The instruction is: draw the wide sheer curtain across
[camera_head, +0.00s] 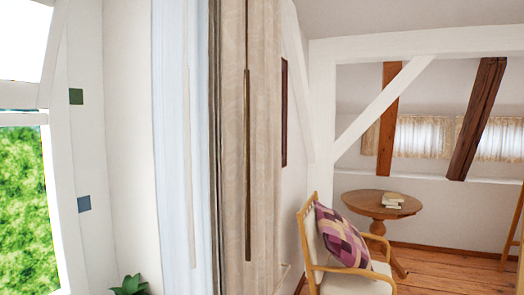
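The sheer curtain (172,150) is a pale bluish-white panel hanging in narrow vertical folds, bunched just right of the window. A thin pale vertical strip, perhaps a draw wand, shows along it. A beige patterned curtain (265,120) hangs directly right of the sheer one. A thin dark, brass-coloured rod (247,165) hangs down in front of the beige curtain. The tops and bottoms of both curtains are outside the picture. My gripper is not in view.
A window (22,200) with a tilted upper pane is at far left. A green plant (130,286) shows at the bottom edge. An armchair (345,279) with a checked cushion (350,238) and a round wooden table (360,203) stand right of the curtains.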

